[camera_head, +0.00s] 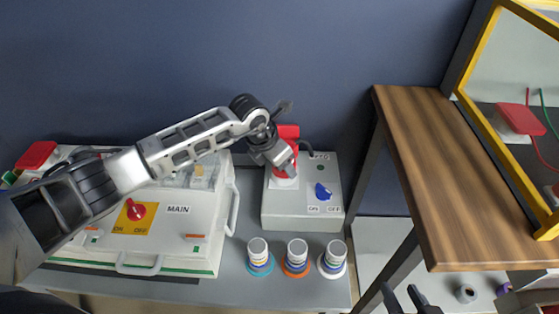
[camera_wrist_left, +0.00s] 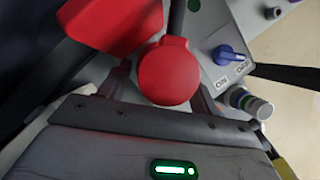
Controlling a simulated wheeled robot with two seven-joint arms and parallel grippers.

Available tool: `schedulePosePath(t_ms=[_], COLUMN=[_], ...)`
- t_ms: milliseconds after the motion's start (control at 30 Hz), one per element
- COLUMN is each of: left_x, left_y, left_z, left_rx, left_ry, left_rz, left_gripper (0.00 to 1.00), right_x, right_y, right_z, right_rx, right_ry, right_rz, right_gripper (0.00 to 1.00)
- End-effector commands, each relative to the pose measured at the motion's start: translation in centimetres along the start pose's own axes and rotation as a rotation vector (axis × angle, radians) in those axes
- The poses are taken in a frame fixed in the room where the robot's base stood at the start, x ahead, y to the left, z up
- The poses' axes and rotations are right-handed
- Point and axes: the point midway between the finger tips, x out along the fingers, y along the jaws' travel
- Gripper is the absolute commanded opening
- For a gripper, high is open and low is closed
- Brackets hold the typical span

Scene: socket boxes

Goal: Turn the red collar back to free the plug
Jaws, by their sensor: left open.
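A grey socket box (camera_head: 272,208) stands on the bench, with a blue knob (camera_head: 323,191) on its front marked ON and OFF. My left gripper (camera_head: 284,168) is over its left part, partly covering a red fitting there. In the left wrist view a round red part (camera_wrist_left: 168,72), seemingly the collar or plug end, sits between the fingers of my left gripper (camera_wrist_left: 160,92), which is open around it. I cannot tell whether the fingers touch it. A larger red piece (camera_wrist_left: 112,24) lies beside it. My right gripper (camera_head: 406,297) is open and empty at the bottom edge.
A white MAIN box (camera_head: 178,238) with a red switch (camera_head: 136,210) stands left, under my left arm. Several ringed cylinders (camera_head: 296,258) stand in front of the grey box. A wooden shelf (camera_head: 440,160) with a yellow frame (camera_head: 475,50) is at right.

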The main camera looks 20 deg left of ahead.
Motion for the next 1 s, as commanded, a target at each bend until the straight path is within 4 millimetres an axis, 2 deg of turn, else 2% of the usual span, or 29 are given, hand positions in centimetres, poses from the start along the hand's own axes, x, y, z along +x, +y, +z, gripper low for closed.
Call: schedulePosePath(t_ms=[100, 133, 233, 267, 667, 1000], left_x=[-0.01, -0.01, -0.02, -0.03, -0.13, -0.14], left_y=[-0.02, -0.02, -0.02, -0.02, -0.15, -0.59], left_z=[0.0, 0.0, 0.0, 0.0, 0.05, 0.19], left_rx=[0.0, 0.0, 0.0, -0.001, -0.059, -0.292], left_ry=[0.0, 0.0, 0.0, 0.0, 0.0, -0.001], left_rz=[0.0, -0.001, -0.001, -0.001, 0.023, 0.12], left_gripper=[0.63, 0.61, 0.33, 0.31, 0.31, 0.31], right_x=[-0.03, -0.03, -0.03, -0.03, -0.21, -0.41], right_y=[-0.02, -0.02, -0.03, -0.03, -0.08, -0.12], right_z=[0.02, 0.02, 0.03, 0.03, -0.22, -0.23], right_rx=[0.0, 0.0, 0.0, 0.0, 0.0, 0.004], right_ry=[-0.001, -0.001, -0.001, -0.001, -0.002, -0.016], right_rz=[0.0, -0.001, -0.001, -0.001, -0.002, -0.002], right_gripper=[0.36, 0.36, 0.36, 0.36, 0.36, 0.36])
